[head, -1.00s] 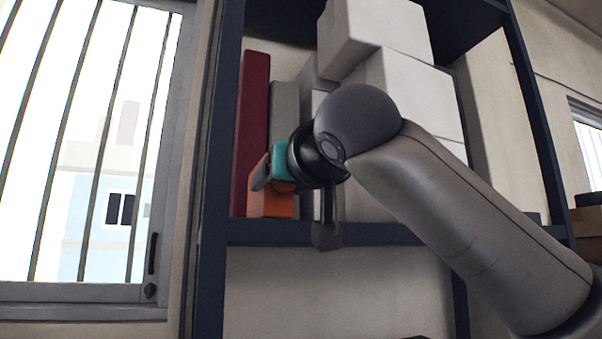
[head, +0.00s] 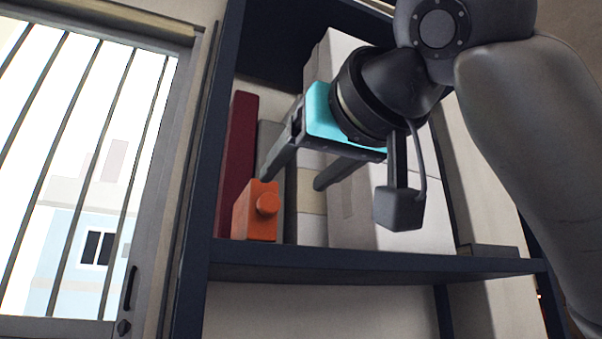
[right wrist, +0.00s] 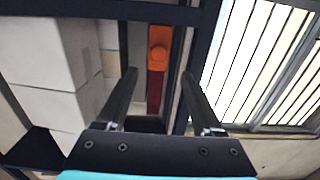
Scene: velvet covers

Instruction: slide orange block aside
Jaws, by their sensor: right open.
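The orange block (head: 255,212), with a round knob on its front, stands upright on the shelf, at the left beside a dark red upright (head: 238,150). My right gripper (head: 293,181) is open and empty in the head view. Its left finger's tip overlaps the block's top edge there; I cannot tell whether they touch. In the right wrist view the block (right wrist: 158,62) appears between the two fingers (right wrist: 158,76), beyond their tips. My left gripper is not in view.
The blue shelf board (head: 370,264) runs under the block. A grey upright (head: 270,150) and large pale boxes (head: 375,215) stand to the right. The dark shelf post (head: 195,210) and barred window (head: 75,180) are at the left.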

